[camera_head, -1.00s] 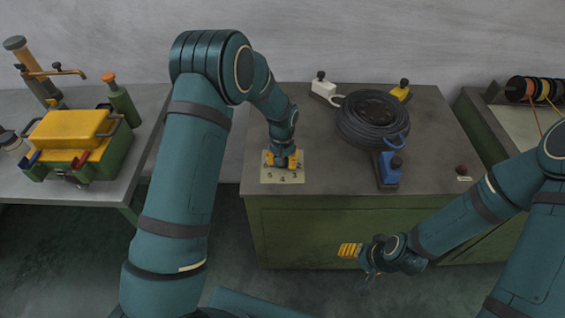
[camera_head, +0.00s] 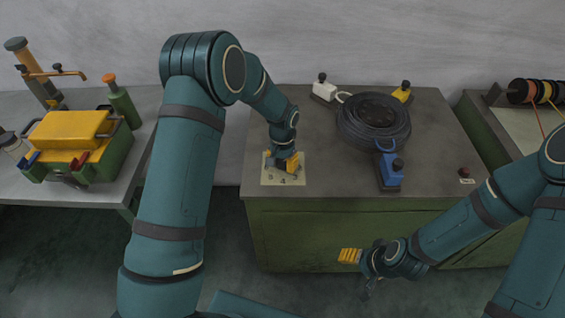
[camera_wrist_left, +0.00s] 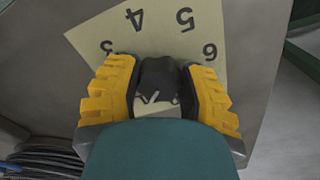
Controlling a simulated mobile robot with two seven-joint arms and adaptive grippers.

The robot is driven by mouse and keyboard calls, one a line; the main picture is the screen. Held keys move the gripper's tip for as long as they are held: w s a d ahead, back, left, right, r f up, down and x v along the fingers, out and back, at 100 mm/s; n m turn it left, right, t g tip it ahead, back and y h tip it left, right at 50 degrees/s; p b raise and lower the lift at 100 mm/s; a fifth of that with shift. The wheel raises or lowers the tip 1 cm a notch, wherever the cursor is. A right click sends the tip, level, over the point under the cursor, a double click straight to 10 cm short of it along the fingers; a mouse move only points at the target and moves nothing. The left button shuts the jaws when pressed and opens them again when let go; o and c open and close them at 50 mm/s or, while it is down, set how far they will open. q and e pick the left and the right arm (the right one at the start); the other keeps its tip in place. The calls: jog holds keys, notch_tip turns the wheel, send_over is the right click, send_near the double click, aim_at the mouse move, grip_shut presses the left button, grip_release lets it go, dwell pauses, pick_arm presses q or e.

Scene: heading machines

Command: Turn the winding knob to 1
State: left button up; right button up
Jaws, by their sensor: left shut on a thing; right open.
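The winding knob is a dark knob (camera_wrist_left: 158,80) in the left wrist view, between the yellow fingers of my left gripper (camera_wrist_left: 160,95). The gripper is shut on it. A pale dial plate (camera_wrist_left: 205,45) with black numbers lies under it; 3, 4, 5 and 6 show, and the rest is hidden by the gripper. In the head view the plate (camera_head: 270,179) lies on the front left of the green bench, with my left gripper (camera_head: 283,163) over it, hiding the knob. My right gripper (camera_head: 350,256) is open and empty in front of the bench.
A yellow and green box (camera_head: 70,135) sits on the left table.

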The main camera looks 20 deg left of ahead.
aim_at(282, 163)
pick_arm(q)
jog(key=o, duration=1.2)
notch_tip(282, 163, up, 12)
jog(key=shift+s+f, duration=0.1)
